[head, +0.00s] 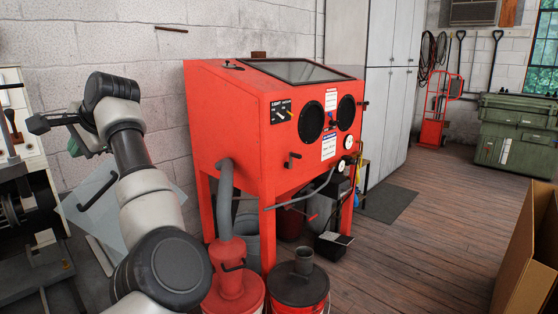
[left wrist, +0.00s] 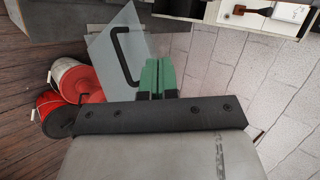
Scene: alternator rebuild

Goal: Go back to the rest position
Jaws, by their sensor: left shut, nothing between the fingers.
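My left arm rises from the bottom of the head view and bends over to the left at its top. My left gripper (head: 76,147) is raised at the left, in front of the pale block wall. Its green fingertips also show in the left wrist view (left wrist: 157,77), side by side and touching, with nothing between them. My right gripper is in neither view.
A red blast cabinet (head: 230,120) stands right of my left arm, with red buckets (head: 299,290) below it. A pale sheet with a black handle (head: 97,191) is behind the arm. A cardboard box (head: 530,255) is at right. The wooden floor (head: 430,220) between is clear.

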